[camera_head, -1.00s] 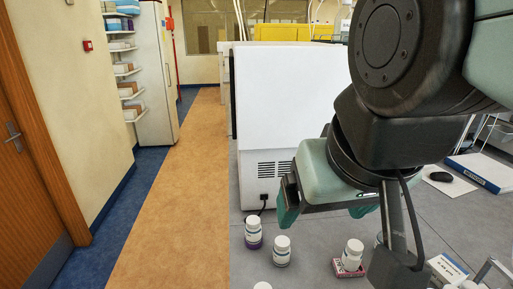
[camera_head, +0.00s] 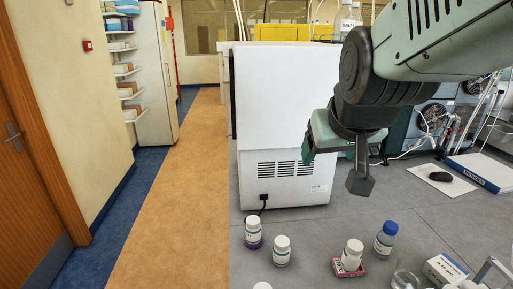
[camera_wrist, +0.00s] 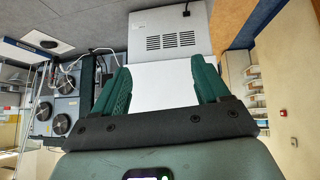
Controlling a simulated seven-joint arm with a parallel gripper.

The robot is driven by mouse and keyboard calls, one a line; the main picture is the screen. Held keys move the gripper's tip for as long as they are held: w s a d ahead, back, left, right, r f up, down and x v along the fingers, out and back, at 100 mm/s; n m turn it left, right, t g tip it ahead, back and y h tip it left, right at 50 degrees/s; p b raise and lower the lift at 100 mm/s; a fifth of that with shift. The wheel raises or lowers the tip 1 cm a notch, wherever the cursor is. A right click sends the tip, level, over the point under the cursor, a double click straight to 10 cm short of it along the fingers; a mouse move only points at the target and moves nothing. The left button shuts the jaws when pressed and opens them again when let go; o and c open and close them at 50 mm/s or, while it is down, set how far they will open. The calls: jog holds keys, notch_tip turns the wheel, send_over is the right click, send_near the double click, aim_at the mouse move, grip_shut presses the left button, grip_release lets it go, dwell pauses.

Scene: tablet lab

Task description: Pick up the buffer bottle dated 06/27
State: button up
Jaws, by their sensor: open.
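Several small bottles stand on the grey bench in the head view. One is a white-capped bottle with a purple lower part (camera_head: 253,234), one a white-capped bottle (camera_head: 282,251), and one a white-capped bottle on a small red box (camera_head: 352,255). A blue-capped bottle (camera_head: 385,240) stands to their right. A white cap (camera_head: 262,286) is cut off by the bottom edge. The label dates are too small to read. My gripper (camera_head: 336,152) is open and empty, above and behind the bottles, before the white machine. Its green fingers also show apart in the wrist view (camera_wrist: 163,88).
A large white machine (camera_head: 285,120) stands behind the bottles. A glass beaker (camera_head: 405,280) and a white box (camera_head: 444,269) are at the bottom right. A blue binder (camera_head: 486,172) and a black mouse (camera_head: 440,177) lie farther right. Bench between is clear.

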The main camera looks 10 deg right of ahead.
jog(key=w+d+f+m+t+h, duration=0.1)
jog(key=w+d+f+m+h, duration=0.15)
jog(key=w+d+f, duration=0.55)
jog(key=m+t+h, duration=0.1)
jog(key=m+h, duration=0.4)
jog(key=m, duration=0.1)
send_near(390, 227)
notch_tip(390, 227, down, 3)
jog(key=w+d, duration=0.2)
jog(key=shift+n, duration=0.25)
jog(key=x, duration=1)
jog(key=shift+w+d, duration=0.1)
jog(key=shift+d, duration=0.05)
jog(key=c, duration=1.1)
jog(key=shift+r+h, duration=0.1)
jog(key=shift+h, duration=0.15)
jog(key=shift+c, duration=0.9)
jog(key=shift+r, duration=0.1)
